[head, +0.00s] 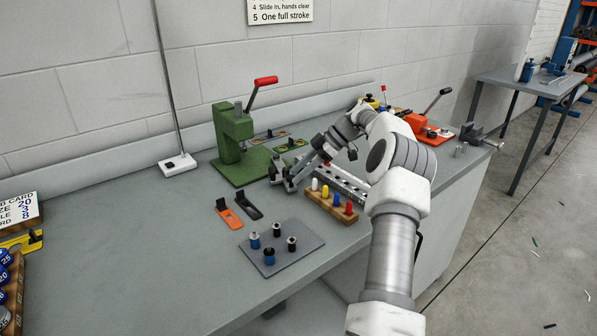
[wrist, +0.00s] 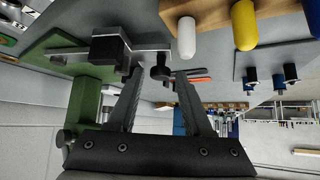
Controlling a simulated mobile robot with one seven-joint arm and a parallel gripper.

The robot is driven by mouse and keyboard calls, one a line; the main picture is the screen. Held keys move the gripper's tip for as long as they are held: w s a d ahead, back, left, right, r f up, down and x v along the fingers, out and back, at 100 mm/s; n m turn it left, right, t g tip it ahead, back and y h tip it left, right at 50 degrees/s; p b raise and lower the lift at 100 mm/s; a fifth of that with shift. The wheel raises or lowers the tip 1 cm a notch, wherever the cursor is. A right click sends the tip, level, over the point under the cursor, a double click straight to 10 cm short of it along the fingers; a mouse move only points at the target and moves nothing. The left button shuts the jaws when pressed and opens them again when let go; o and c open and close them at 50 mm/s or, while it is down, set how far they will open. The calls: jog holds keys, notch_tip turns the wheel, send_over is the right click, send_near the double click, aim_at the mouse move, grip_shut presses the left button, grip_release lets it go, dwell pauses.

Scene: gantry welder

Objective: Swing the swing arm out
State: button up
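The green press (head: 236,137) stands on the bench by the wall, with a red-tipped lever; in the wrist view its green body (wrist: 88,105) is at the left. What looks like the swing arm is a flat grey bar (wrist: 75,50) with a black block (wrist: 108,48) on it, reaching right from the green base. A dark knob (wrist: 160,72) is at or near the bar's right end. My gripper (wrist: 160,76) is open, its fingertips apart on either side of the knob in this view; contact cannot be told. In the head view my gripper (head: 287,182) is at the base's right edge.
A wooden block with coloured pegs (head: 332,206) stands close to the right of my gripper. Orange (head: 229,219) and black (head: 247,205) tools lie in front of the press. A grey plate (head: 281,248) holds several small cylinders.

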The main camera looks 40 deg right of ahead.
jog(key=shift+o, duration=0.7)
jog(key=shift+a, duration=0.1)
jog(key=shift+r, duration=0.2)
jog(key=p+v, duration=1.5)
jog(key=v, duration=0.2)
